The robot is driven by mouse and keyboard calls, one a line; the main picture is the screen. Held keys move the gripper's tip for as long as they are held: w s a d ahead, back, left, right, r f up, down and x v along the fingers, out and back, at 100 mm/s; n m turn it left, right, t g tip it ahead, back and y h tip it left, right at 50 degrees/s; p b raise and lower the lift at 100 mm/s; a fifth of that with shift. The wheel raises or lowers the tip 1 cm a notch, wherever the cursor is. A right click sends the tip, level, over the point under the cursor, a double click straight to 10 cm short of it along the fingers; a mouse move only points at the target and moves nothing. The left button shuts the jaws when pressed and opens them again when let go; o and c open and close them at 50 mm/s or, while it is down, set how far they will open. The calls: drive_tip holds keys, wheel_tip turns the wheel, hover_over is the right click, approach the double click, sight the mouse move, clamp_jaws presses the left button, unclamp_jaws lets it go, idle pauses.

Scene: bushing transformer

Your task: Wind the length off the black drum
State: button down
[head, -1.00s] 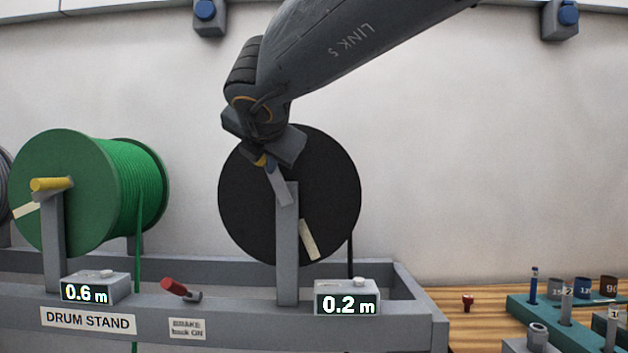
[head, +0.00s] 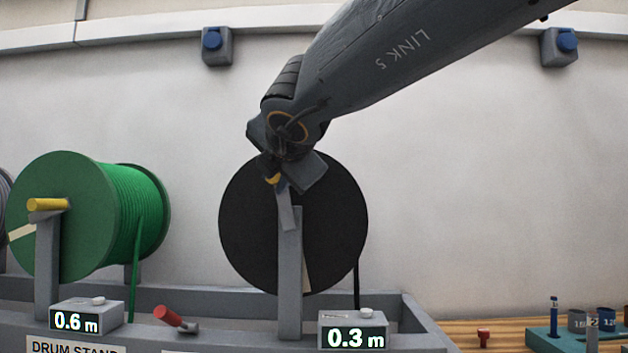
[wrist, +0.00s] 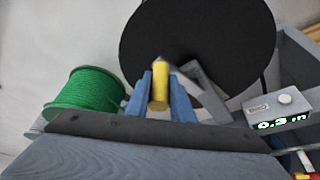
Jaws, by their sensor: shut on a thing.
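The black drum (head: 335,225) stands on the grey drum stand (head: 225,283), with a pale strip (head: 307,270) low on its face, partly behind the post. Black cable (head: 357,285) hangs at its right side. My gripper (wrist: 160,98) is shut on the drum's yellow crank handle (wrist: 160,75); its blue fingers lie on both sides of it in the wrist view. In the head view my wrist hides most of the handle, above the post. The counter (head: 352,330) beside the post reads 0.3 m.
A green drum (head: 65,215) with a yellow handle (head: 48,204) stands to the left; its counter (head: 88,318) reads 0.6 m. A red brake lever (head: 168,315) sits between the counters. A wooden bench (head: 470,327) with a teal rack (head: 545,335) is at the right.

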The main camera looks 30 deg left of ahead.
drive_tip(key=c, duration=1.6)
unclamp_jaws()
drive_tip(key=shift+d, duration=0.1)
drive_tip(key=shift+o, duration=0.2)
drive_tip(key=v, duration=0.7)
drive_tip(key=shift+s+d, duration=0.25)
drive_tip(key=shift+r, duration=0.1)
